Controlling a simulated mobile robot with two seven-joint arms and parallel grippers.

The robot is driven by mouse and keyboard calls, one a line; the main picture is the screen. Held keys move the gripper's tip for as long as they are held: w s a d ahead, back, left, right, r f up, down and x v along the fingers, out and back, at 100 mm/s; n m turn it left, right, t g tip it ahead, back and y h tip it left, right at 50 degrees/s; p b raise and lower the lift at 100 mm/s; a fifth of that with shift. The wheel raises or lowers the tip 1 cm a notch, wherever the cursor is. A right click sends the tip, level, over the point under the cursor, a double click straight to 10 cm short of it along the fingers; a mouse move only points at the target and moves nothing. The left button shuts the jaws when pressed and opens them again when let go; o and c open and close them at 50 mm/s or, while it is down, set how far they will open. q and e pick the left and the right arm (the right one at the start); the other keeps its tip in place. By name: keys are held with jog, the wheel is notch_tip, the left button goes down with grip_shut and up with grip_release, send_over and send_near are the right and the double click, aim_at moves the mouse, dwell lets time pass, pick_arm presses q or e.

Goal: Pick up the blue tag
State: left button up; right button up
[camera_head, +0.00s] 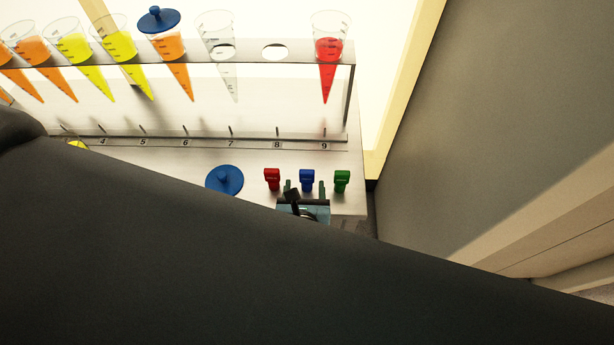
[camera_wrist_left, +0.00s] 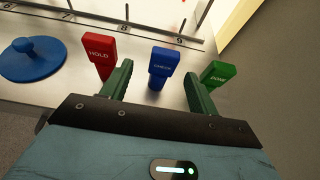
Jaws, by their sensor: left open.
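The blue tag (camera_head: 307,179) stands between the red tag (camera_head: 272,178) and the green tag (camera_head: 342,181) on the shelf board in front of the rack. In the left wrist view the blue tag (camera_wrist_left: 163,66), lettered "CHECK", stands upright between the two green fingers of my left gripper (camera_wrist_left: 158,82). The fingers are open, with gaps on both sides of the blue tag. The left finger is close to the red tag (camera_wrist_left: 101,52), and the right finger is close to the green tag (camera_wrist_left: 217,74). In the head view my left gripper (camera_head: 305,188) is partly hidden by my arm.
A blue round lid (camera_head: 225,180) lies left of the tags. A grey wall (camera_head: 480,120) rises right of the board.

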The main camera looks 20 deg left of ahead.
aim_at(307, 178)
pick_arm(q)
jog(key=shift+d+x, duration=0.2)
jog(key=shift+x, duration=3.3)
jog(key=shift+r, duration=0.2)
pick_arm(e)
jog(key=shift+s+a+f, duration=0.1)
jog(key=shift+a+f, duration=0.1)
jog(key=shift+f, duration=0.05)
pick_arm(q)
jog(key=shift+c, duration=0.3)
jog(key=c, duration=1)
pick_arm(e)
jog(key=shift+d, duration=0.15)
